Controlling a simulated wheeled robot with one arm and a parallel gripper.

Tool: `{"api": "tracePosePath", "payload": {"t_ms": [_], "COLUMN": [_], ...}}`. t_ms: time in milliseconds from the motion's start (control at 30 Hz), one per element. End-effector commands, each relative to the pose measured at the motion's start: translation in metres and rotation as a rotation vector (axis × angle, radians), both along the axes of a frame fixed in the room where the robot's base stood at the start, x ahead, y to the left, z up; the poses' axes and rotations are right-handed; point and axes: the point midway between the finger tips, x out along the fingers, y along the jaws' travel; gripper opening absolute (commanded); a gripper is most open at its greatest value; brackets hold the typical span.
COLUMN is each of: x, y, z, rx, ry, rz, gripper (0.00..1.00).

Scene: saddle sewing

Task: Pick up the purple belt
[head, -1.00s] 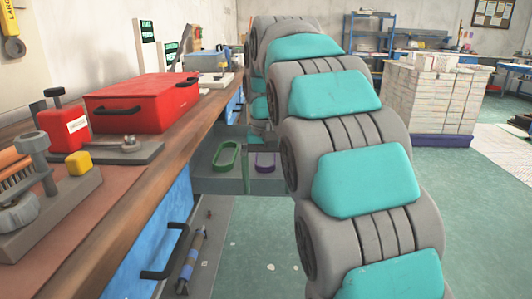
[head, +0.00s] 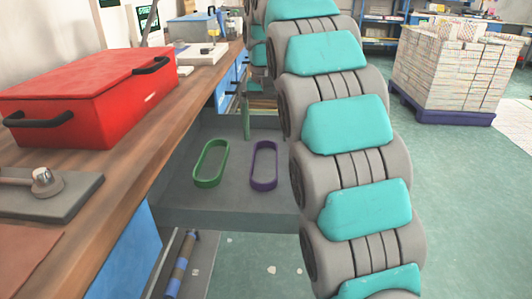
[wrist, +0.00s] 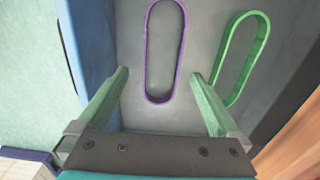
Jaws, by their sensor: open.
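The purple belt (head: 263,166) is a long closed loop lying in a grey open drawer (head: 225,213), to the right of the green belt (head: 211,164) in the head view. In the wrist view the purple belt (wrist: 148,60) lies ahead, and its near end is between the two fingers of my gripper (wrist: 160,78). The fingers are open and nothing is held. The green belt (wrist: 242,55) is to the right there, partly behind the right finger. In the head view my arm hides most of the gripper.
A red toolbox (head: 85,95) stands on the wooden workbench (head: 125,175) left of the drawer. The drawer's wall (wrist: 95,40) is close to the left finger. A stack of boxes on a purple pallet (head: 440,112) stands at the right, with clear floor before it.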

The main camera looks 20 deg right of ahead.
Motion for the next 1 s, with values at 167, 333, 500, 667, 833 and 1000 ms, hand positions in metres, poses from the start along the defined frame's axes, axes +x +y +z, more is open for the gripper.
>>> {"api": "tracePosePath", "payload": {"t_ms": [167,333,500,667,833,1000], "x": [0.0,-0.001,-0.002,-0.003,-0.003,-0.004], "y": [0.0,0.0,0.002,0.004,0.005,0.005], "z": [-0.018,-0.027,-0.032,-0.046,-0.067,-0.078], "rx": [0.0,0.0,0.001,0.0,-0.001,0.0], "ry": [0.0,0.0,0.005,0.002,0.003,0.003], "rz": [-0.001,-0.001,-0.001,0.0,0.0,0.0], "gripper": [1.0,1.0,1.0,1.0,1.0,1.0]}}
